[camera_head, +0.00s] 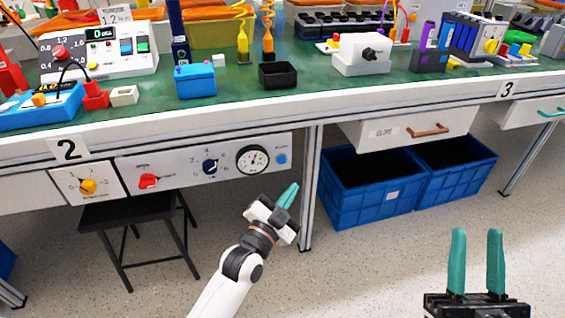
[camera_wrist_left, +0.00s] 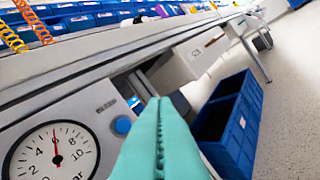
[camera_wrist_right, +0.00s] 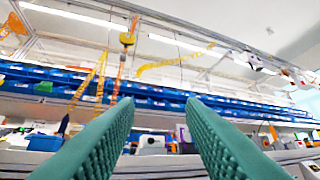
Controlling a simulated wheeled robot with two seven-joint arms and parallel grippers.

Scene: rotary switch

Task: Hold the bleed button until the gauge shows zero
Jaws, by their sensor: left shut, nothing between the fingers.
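The bleed button is a round blue button (camera_head: 281,159) at the right end of the white panel under the bench edge; it also shows in the left wrist view (camera_wrist_left: 122,126). The round gauge (camera_head: 252,160) sits just left of it. In the left wrist view the gauge (camera_wrist_left: 52,155) has a red needle pointing nearly straight up, between 4 and 10, not at zero. My left gripper (camera_head: 289,194) is shut and empty, just below and apart from the button. My right gripper (camera_head: 477,258) is open and empty at the lower right, away from the panel.
A blue knob (camera_head: 209,166) and a red switch (camera_head: 148,181) share the panel. A black stool (camera_head: 134,213) stands below. A bench leg (camera_head: 309,195) is right of my left gripper, with blue crates (camera_head: 362,205) beyond. The floor in front is clear.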

